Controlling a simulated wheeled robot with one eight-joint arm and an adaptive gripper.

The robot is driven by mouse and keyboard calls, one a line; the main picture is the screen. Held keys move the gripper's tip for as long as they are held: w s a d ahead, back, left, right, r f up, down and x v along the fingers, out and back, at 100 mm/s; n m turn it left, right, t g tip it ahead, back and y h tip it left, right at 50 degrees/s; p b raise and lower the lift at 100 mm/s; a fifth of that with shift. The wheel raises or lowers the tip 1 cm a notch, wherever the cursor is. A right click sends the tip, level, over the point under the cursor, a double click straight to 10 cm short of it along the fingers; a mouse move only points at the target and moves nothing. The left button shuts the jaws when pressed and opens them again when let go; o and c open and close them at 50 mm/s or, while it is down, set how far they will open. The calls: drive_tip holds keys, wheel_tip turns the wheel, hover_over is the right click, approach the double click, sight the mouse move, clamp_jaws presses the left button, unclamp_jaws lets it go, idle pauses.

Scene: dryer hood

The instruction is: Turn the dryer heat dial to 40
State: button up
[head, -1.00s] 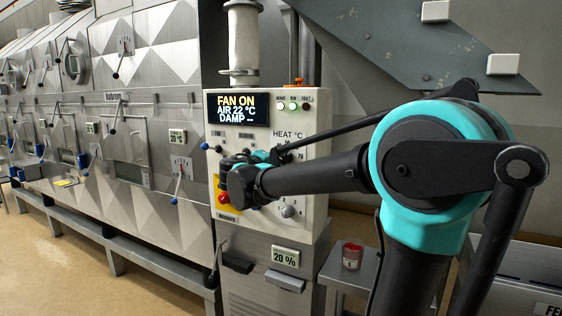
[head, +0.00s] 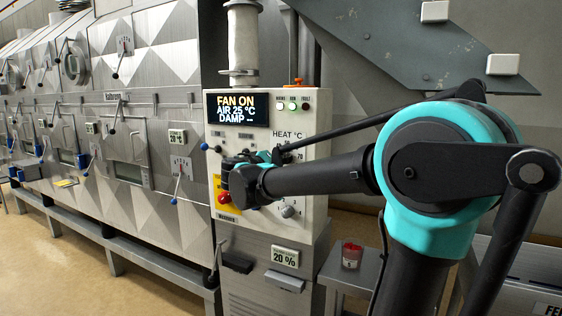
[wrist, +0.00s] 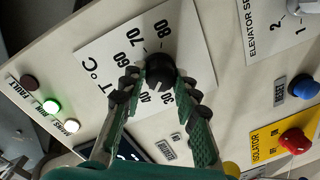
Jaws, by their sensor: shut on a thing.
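The heat dial (wrist: 159,68) is a dark round knob on a white scale plate (wrist: 112,50) marked °C, with 30, 40, 60, 70 and 80 readable around it. My gripper (wrist: 160,82) is shut on the dial, one finger on each side, in the wrist view. The 40 mark lies beside the left finger and 30 beside the right finger. I cannot make out where the dial's pointer stands. In the head view my wrist and gripper hide the dial. The display (head: 237,109) reads FAN ON, AIR 25 °C, DAMP with dashes.
The control panel (head: 314,190) also carries a red isolator knob (wrist: 295,141) on a yellow plate, a blue reset button (wrist: 304,87) and the elevator selector plate (wrist: 283,22). Indicator lamps, one lit green (wrist: 51,106), sit beyond the scale.

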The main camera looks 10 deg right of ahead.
drive_tip(key=o, duration=1.2)
drive_tip(key=shift+c, duration=0.2)
drive_tip(key=v, duration=1.2)
drive_tip(key=s+d+f+g+y, duration=0.15)
drive_tip(key=d+f, duration=0.25)
drive_tip(key=f, duration=0.4)
drive_tip(key=s+d+f+m+g+y, duration=0.1)
drive_tip(key=s+d+f+g, duration=0.2)
drive_tip(key=d+f, duration=0.35)
drive_tip(key=s+d+f+g+y, duration=0.1)
drive_tip(key=s+d+f+g, duration=0.2)
drive_tip(key=f, duration=0.6)
drive_tip(key=s+a+f+m+g+y, duration=0.2)
drive_tip(key=s+f+y, duration=0.5)
drive_tip(key=s+f, duration=0.6)
wheel_tip(320, 180, down, 4)
drive_tip(key=shift+f, duration=0.1)
